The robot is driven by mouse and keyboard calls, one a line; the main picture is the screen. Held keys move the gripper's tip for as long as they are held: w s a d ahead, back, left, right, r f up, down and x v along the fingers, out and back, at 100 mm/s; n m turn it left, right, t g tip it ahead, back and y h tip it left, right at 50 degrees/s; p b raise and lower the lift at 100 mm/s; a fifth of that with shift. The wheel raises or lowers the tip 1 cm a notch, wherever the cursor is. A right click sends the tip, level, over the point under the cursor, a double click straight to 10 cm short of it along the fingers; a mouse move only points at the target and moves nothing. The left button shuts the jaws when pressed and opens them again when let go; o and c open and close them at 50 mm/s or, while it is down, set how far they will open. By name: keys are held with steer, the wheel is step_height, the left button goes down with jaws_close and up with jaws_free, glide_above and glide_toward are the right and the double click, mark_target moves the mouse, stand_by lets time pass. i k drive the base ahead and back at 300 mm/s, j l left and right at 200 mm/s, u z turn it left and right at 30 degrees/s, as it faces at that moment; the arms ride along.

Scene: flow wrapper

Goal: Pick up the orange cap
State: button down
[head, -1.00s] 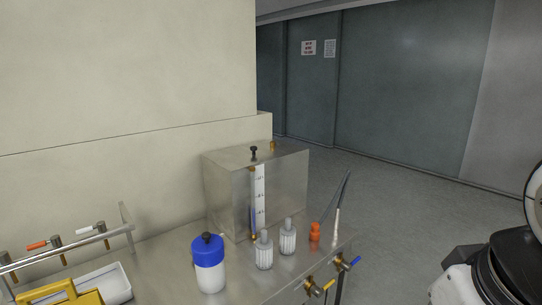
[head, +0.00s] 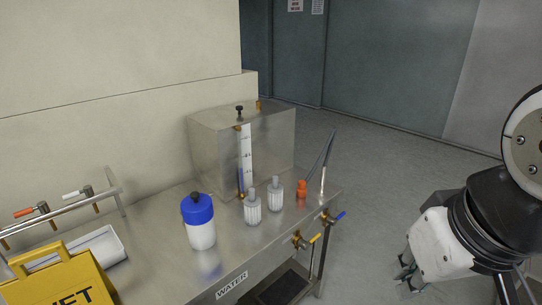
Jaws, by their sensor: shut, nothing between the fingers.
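The orange cap (head: 301,188) stands on the steel counter near its right end. It is a small orange piece, right of two ribbed clear bottles and beside a thin dark-handled wand. My gripper (head: 406,277) is at the lower right, off the counter and well apart from the cap. Its small fingers point down and left; it is shut and empty.
The steel counter (head: 222,255) carries a blue-lidded white bottle (head: 200,222), two ribbed bottles (head: 253,207) (head: 274,194), and a steel tank (head: 215,150) behind. Valves (head: 303,240) stick out at the front edge. A yellow sign (head: 60,280) stands lower left. Floor on the right is clear.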

mark_target(300, 191)
steer(key=i+l+u, duration=0.3)
steer(key=i, duration=0.3)
steer(key=i+l+u, duration=0.25)
steer(key=i+l, duration=0.2)
steer(key=i, duration=0.15)
